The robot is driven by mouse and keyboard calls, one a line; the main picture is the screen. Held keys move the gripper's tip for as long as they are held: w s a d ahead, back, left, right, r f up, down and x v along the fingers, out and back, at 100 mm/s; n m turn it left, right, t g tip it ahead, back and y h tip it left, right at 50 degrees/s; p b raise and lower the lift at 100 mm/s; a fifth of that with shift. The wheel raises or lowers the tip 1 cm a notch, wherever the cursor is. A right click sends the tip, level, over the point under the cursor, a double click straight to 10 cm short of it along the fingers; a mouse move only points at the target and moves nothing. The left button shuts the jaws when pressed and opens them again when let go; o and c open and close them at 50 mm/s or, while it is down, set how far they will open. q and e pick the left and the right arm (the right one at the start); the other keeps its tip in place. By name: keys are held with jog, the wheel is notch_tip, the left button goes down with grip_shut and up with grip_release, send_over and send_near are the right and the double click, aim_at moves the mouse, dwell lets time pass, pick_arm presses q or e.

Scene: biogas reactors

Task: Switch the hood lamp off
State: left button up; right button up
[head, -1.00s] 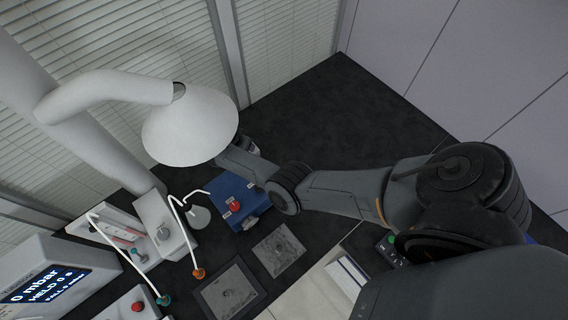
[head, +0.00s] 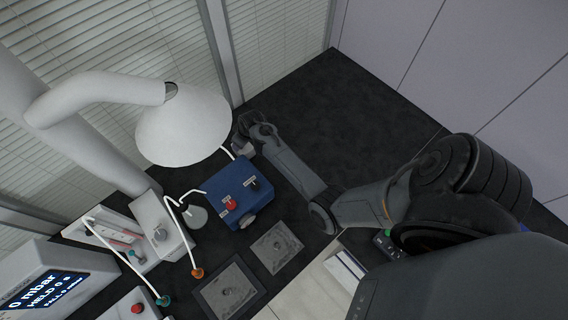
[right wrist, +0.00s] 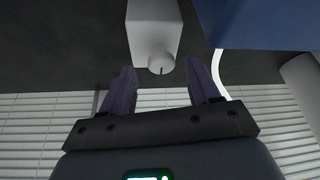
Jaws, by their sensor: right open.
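The white cone-shaped hood (head: 185,130) hangs from its jointed arm at the left of the head view. My right gripper (head: 243,140) is just right of the hood's rim, beyond the blue box. In the right wrist view my right gripper (right wrist: 162,92) is open and empty. A white box (right wrist: 153,28) with a round knob (right wrist: 161,62) lies ahead, framed between the fingers and apart from them. The knob has a dark line on it. I cannot tell whether the lamp is lit. My left gripper is not in view.
The blue box (head: 238,193) with a red knob and a black switch stands close to the gripper; a white cable curves beside it. Window blinds (head: 275,50) stand behind. The dark bench (head: 340,120) is clear to the right. Instruments with tubing crowd the lower left.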

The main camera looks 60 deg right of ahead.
jog(key=d+v, duration=0.1)
jog(key=v, duration=0.8)
jog(key=s+a+f+n+g+p, duration=0.1)
jog(key=s+a+f+g+p, duration=0.2)
jog(key=s, duration=0.7)
pick_arm(q)
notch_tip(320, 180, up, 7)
jog(key=p, duration=0.3)
pick_arm(e)
jog(key=s+a+r+n, duration=0.3)
jog(key=s+a+r, duration=0.2)
jog(key=s+a, duration=0.4)
jog(key=shift+s+r+t+h, duration=0.3)
jog(key=shift+s, duration=0.35)
pick_arm(q)
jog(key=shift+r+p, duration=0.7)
jog(key=shift+p, duration=0.15)
pick_arm(e)
jog(key=s+a+r+t+y, duration=0.1)
jog(key=s+a+r, duration=0.1)
jog(key=a+r, duration=0.7)
notch_tip(320, 180, up, 2)
jog(key=shift+s+r+y, duration=0.1)
jog(key=shift+s+y, duration=0.2)
jog(key=shift+s, duration=0.1)
